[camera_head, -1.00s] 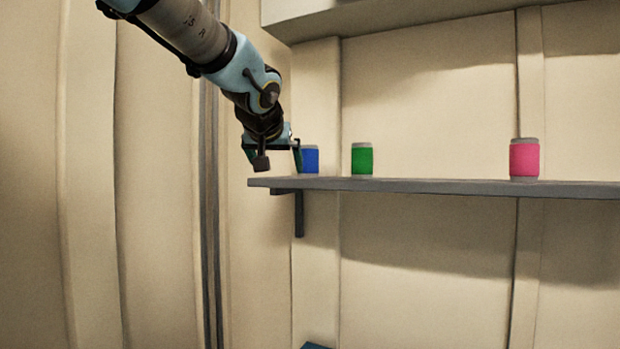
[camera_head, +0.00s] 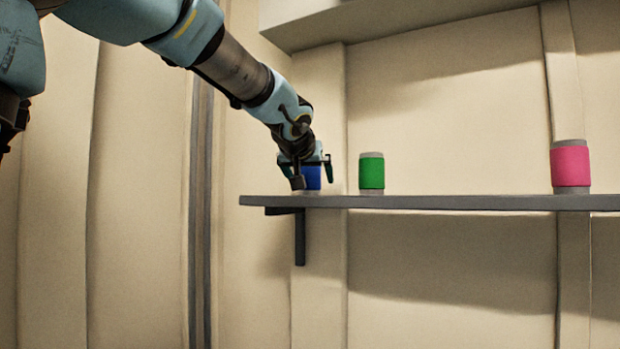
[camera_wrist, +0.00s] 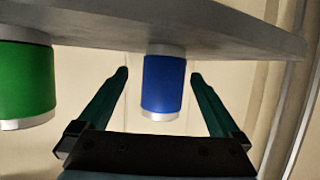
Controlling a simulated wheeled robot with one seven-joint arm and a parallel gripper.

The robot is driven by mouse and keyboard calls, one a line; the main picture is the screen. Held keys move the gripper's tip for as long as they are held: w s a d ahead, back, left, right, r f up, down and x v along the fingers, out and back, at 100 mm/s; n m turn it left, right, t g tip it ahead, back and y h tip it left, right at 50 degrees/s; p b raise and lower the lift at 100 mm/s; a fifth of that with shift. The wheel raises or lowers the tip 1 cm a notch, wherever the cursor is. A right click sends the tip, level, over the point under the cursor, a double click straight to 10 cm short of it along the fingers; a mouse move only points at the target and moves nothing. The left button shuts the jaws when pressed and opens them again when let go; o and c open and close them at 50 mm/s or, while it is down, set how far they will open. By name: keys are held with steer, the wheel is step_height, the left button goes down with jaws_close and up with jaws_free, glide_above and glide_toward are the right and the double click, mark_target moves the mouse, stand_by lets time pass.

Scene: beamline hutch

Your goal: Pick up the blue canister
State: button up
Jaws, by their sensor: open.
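The blue canister (camera_head: 313,178) stands on the grey shelf (camera_head: 440,202) near its left end. In the head view my gripper (camera_head: 313,180) is at the canister and its fingers partly cover it. In the wrist view, which shows the scene upside down, the blue canister (camera_wrist: 163,84) appears between the two open green fingers of my gripper (camera_wrist: 159,75). A visible gap lies on each side of the canister, and no finger seems to touch it.
A green canister (camera_head: 371,172) stands to the right of the blue one; it also shows in the wrist view (camera_wrist: 26,80). A pink canister (camera_head: 570,165) stands farther right. An overhead cabinet (camera_head: 380,18) hangs above the shelf. The shelf between green and pink is clear.

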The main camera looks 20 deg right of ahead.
mark_target(312, 183)
steer(key=shift+w+r+p+x, duration=0.15)
steer(key=shift+p+x, duration=0.15)
steer(key=shift+x, duration=1.05)
steer(key=shift+w+r+p+x, duration=0.1)
steer(key=shift+p+x, duration=0.15)
steer(key=shift+x, duration=1.1)
steer(key=shift+a, duration=0.15)
steer(key=shift+c, duration=0.2)
jaws_close()
